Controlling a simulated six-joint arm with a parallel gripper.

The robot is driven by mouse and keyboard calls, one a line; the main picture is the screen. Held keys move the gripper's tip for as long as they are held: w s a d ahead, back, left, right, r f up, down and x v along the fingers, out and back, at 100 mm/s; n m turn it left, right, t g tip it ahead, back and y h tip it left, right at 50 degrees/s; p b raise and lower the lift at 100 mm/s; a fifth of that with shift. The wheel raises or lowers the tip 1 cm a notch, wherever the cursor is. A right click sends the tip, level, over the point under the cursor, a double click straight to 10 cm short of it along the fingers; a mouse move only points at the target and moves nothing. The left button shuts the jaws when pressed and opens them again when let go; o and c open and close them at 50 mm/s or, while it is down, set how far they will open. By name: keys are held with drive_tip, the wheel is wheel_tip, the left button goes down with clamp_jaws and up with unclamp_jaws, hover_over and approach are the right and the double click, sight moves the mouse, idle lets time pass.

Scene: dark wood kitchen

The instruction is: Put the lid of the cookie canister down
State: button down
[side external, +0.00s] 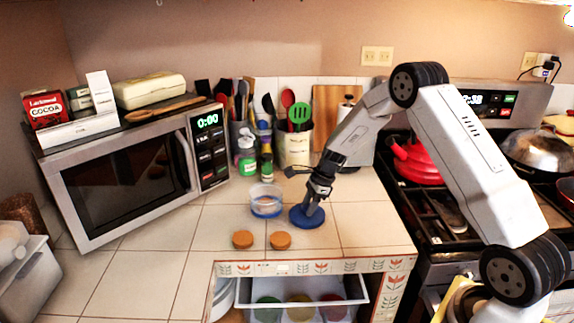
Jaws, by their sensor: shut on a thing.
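The cookie canister (266,200) is a clear tub with a blue band, standing upright on the tiled counter with its top open. Something brown shows inside it. The blue round lid (298,221) lies flat at counter level, just right of the canister and apart from it. My gripper (311,208) points down at the lid and is shut on its top. The fingertips are small in view, and my gripper hides part of the lid. Two round brown cookies (242,239) (281,240) lie on the counter in front of the canister.
Bottles (247,160) and a utensil crock (295,148) stand behind the canister. A microwave (130,175) is at left. The stove (440,200) with a red kettle (416,163) is at right. An open drawer (300,291) juts out below the counter edge. Tiles left of the cookies are clear.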

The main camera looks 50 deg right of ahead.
drive_tip(key=shift+c, duration=1.4)
unclamp_jaws()
drive_tip(key=v, duration=1.2)
drive_tip(key=shift+r, duration=0.1)
drive_tip(key=s+a+f+n+h, duration=0.1)
drive_tip(key=s+a+n+h, duration=0.2)
drive_tip(key=s+a+n, duration=1.5)
drive_tip(key=s+n, duration=0.1)
drive_tip(key=n, duration=0.5)
drive_tip(key=shift+a+h, duration=0.2)
drive_tip(key=shift+h, duration=0.2)
